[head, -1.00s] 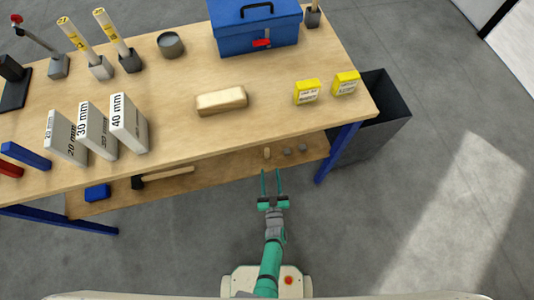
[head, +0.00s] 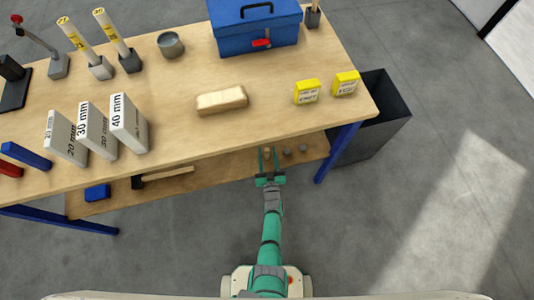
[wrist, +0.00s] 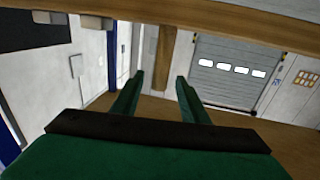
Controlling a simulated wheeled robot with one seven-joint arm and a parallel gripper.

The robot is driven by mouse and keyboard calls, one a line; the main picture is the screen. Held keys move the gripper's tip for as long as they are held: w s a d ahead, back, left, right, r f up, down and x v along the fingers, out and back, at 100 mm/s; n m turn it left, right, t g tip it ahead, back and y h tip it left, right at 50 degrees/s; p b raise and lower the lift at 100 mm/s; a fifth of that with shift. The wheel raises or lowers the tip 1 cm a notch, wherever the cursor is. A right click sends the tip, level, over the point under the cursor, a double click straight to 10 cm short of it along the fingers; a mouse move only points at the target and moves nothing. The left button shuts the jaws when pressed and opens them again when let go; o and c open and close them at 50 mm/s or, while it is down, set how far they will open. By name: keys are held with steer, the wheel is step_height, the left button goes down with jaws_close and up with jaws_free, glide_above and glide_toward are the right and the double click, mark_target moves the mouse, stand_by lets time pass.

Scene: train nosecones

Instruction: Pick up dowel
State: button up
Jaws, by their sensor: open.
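The dowel (head: 267,154) is a short, light wooden peg standing on the lower shelf (head: 225,166) under the front edge of the workbench. My gripper (head: 268,158) reaches in over that shelf with its two green fingers open, one on each side of the dowel in the head view. In the wrist view the dowel (wrist: 164,58) stands upright between and beyond the open fingertips (wrist: 160,82). I cannot tell whether either finger touches it. The gripper is empty.
The workbench top (head: 180,120) overhangs the shelf closely above the gripper. A hammer (head: 165,175) lies to the left. A blue table leg (head: 335,155) is to the right.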

steer(key=shift+w, duration=0.8)
jaws_close()
steer(key=shift+a+r, duration=0.1)
steer(key=shift+r, duration=0.05)
